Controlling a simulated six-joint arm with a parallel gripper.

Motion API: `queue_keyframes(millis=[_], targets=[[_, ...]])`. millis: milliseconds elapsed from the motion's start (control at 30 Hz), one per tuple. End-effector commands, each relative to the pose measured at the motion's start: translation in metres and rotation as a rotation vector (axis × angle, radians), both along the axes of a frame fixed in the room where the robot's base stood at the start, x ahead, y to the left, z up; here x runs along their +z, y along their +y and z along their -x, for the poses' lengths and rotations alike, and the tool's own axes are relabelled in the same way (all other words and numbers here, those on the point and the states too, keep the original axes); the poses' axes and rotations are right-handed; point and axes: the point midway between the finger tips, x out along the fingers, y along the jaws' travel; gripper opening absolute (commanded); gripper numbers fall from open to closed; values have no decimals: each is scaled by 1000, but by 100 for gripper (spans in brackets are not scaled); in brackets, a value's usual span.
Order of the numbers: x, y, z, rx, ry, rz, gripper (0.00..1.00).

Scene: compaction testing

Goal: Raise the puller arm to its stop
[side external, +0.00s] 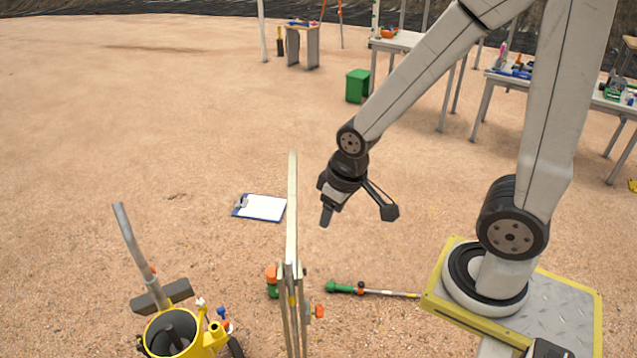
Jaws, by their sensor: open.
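The long pale bar (292,205), which looks like the puller arm, runs up the picture from a narrow pale frame (286,325) at the bottom centre. I cannot tell whether it is upright or slopes away from the camera. My gripper (358,213) is open and empty, pointing down to the right of the bar's upper part in the picture. A gap shows between them. The frame's foot is cut off by the picture's lower edge.
A green-handled rod (372,291) lies right of the frame, and a clipboard (262,207) lies on the sand. Tables (410,41) and a green bin (357,86) stand farther back.

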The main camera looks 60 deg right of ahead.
Motion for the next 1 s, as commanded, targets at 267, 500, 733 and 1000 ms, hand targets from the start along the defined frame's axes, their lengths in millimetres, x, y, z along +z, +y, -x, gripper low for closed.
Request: queue_keyframes(millis=[267, 500, 733, 1000], targets=[[1, -2, -8, -13, -2, 0, 76], [2, -16, -50, -88, -8, 1, 76], [-1, -42, -113, -208, -20, 5, 76], [-14, -84, -182, -358, -39, 14, 76]])
